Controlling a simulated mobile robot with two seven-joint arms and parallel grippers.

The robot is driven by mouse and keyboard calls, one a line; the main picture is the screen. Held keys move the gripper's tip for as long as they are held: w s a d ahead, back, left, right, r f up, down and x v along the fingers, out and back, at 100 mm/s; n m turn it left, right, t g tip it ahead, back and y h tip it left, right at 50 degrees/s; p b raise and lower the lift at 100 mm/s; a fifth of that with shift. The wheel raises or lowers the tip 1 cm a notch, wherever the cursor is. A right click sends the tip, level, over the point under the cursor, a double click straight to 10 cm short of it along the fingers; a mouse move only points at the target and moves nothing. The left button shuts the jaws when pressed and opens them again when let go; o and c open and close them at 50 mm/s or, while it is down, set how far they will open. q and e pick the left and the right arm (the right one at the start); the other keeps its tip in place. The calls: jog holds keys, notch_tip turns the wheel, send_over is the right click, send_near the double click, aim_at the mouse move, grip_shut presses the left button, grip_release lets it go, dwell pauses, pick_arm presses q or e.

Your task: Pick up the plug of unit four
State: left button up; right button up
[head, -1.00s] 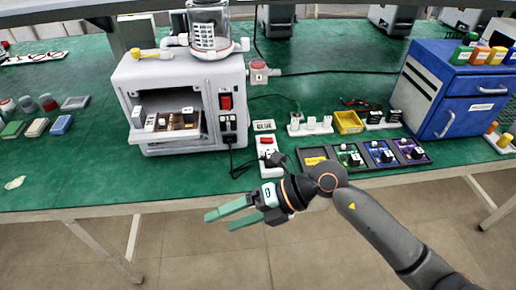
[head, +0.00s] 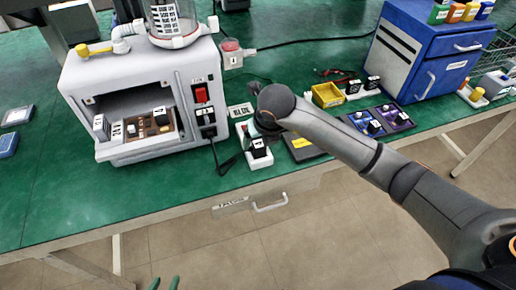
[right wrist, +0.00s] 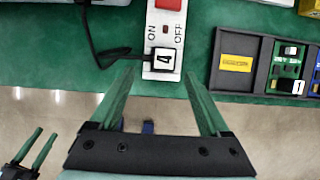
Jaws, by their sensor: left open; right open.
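The plug of unit four (head: 259,149) is a black plug with a white label "4". It sits in the white power strip (head: 261,163) near the table's front edge, and it also shows in the right wrist view (right wrist: 162,58). A dark cable runs left from it. My right gripper (right wrist: 159,73) is open and empty, and its green fingertips lie to either side of the plug in the wrist picture. I cannot tell the height between them. In the head view my right arm hides this gripper. My left gripper (head: 165,279) is open and empty, low in front of the table.
The grey-white pump unit (head: 140,80) stands left of the strip. A black tray (right wrist: 228,85) with modules lies close to the right of it. A yellow bin (head: 327,95) and blue drawer cabinet (head: 420,50) stand further right.

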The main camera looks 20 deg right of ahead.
aim_at(259, 144)
jog(key=shift+w+d+x, duration=0.15)
jog(key=shift+w+x, duration=0.05)
jog(key=shift+x, duration=1.45)
jog(key=shift+w+d+x, duration=0.15)
jog(key=shift+x, duration=1.5)
jog(key=shift+r, duration=0.15)
jog(key=shift+c, duration=0.2)
grip_shut()
